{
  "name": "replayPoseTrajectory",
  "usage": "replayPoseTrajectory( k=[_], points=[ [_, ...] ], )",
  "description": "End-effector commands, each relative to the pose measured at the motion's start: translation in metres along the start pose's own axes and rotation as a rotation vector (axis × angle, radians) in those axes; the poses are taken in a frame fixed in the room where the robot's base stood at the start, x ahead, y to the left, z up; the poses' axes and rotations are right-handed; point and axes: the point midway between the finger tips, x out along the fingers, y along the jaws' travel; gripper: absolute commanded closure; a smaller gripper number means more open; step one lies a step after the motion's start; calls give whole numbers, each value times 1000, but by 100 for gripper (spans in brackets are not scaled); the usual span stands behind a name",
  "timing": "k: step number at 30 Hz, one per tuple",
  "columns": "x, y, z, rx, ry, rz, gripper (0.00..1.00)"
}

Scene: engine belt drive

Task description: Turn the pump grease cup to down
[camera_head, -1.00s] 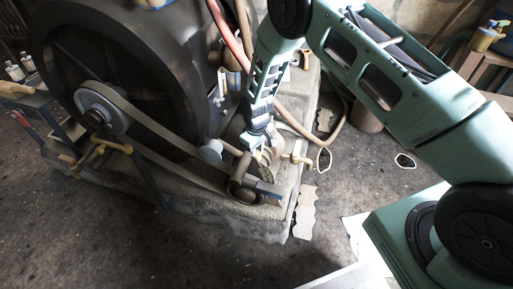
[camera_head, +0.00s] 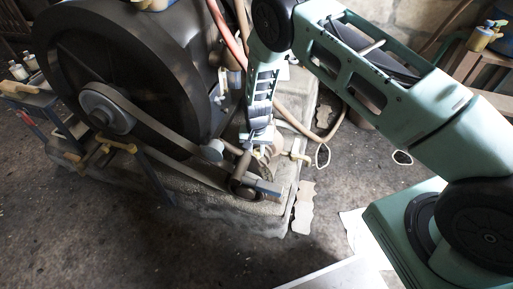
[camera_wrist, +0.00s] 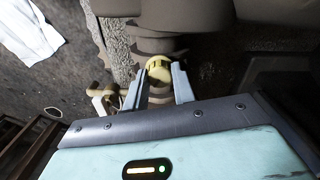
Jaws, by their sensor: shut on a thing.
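The pump grease cup (camera_wrist: 159,70) is a small yellowish round cap, seen in the wrist view at the top of the pump's ribbed stem. My gripper (camera_wrist: 160,80) has its two grey fingers on either side of the cap and is shut on it. In the head view my gripper (camera_head: 262,146) points down at the pump (camera_head: 245,185) at the front end of the concrete base. The cup itself is hidden there by the gripper and wrist. I cannot tell its exact turned position.
A large dark flywheel (camera_head: 130,75) with a belt (camera_head: 165,140) running to the pump stands left of my arm. A brass tap (camera_head: 300,158) sticks out at the pump's right. A hose (camera_head: 300,125) curves behind. The floor at front left is clear.

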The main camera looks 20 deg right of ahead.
Motion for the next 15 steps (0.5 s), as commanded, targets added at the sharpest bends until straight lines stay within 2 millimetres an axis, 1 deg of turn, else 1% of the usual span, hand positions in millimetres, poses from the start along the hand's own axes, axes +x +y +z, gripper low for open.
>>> replayPoseTrajectory(
  k=[15],
  points=[
    [-1,0,0,489,1,0,97]
  ],
)
